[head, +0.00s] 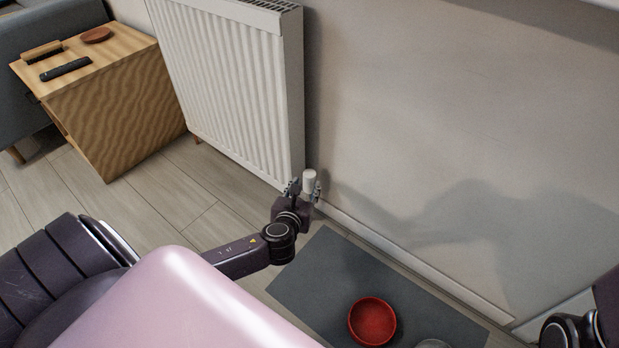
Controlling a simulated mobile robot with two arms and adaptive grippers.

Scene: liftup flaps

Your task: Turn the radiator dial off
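The white radiator (235,85) stands against the wall at the upper middle of the head view. Its dial (309,179) is a small white cylinder low at the radiator's right lower corner. My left gripper (305,188) is at the dial, with one finger on each side of it. The fingers look spread around the dial; I cannot tell whether they touch it. The gripper's body hides what is below the dial. My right arm (570,330) shows only in part at the lower right edge, and its fingers are out of view.
A wooden side table (125,100) stands left of the radiator with a brush (43,51), a black remote (65,69) and a reddish dish (97,35). A grey mat (320,275) on the floor holds a red bowl (372,321) and a partly visible grey bowl (432,344).

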